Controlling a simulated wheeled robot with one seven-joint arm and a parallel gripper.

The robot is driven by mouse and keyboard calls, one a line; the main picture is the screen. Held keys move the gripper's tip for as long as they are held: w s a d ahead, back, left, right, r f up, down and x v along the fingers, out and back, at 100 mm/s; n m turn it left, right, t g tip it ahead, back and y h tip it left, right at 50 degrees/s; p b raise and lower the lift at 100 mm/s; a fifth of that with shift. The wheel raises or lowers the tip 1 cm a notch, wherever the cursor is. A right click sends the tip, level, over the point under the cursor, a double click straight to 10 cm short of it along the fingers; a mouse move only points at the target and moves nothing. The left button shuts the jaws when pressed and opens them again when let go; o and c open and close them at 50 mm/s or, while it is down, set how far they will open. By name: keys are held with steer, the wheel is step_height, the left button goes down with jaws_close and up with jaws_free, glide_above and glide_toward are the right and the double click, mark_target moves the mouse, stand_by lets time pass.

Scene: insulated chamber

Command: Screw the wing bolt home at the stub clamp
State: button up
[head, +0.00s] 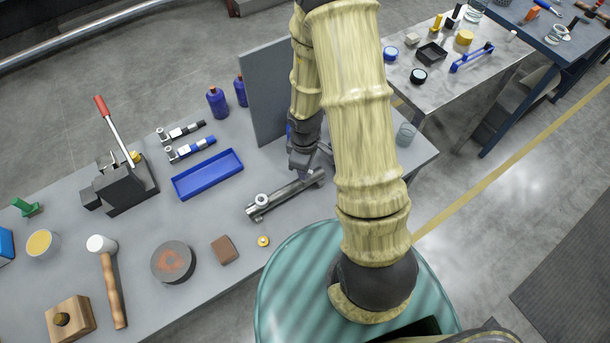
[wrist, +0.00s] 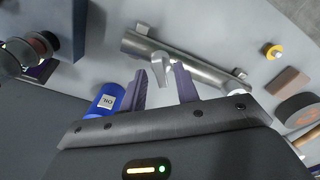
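A grey metal tube (head: 282,196) with clamp-like fittings lies on the bench; in the wrist view it runs across the top (wrist: 195,66). A small silver winged piece (wrist: 160,66), which looks like the wing bolt, stands out from the tube's near side. My gripper (wrist: 162,82) has its two purple-grey fingers apart, one to each side of this piece. I see a gap between fingers and piece, and cannot tell whether either finger touches it. In the head view my gripper (head: 304,174) is over the tube's right end, and the bolt is hidden there.
A grey upright panel (head: 270,92) stands behind my gripper. A blue tray (head: 208,174), blue bottles (head: 217,103), a lever press (head: 122,180), a mallet (head: 108,275) and a round block (head: 173,262) share the bench. A yellow-ringed piece (head: 263,241) lies near the front edge.

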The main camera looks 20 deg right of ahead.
steer(key=shift+c, duration=1.3)
steer(key=shift+r, duration=0.15)
step_height(320, 180, up, 5)
steer(key=p, duration=0.4)
steer(key=shift+p, duration=0.3)
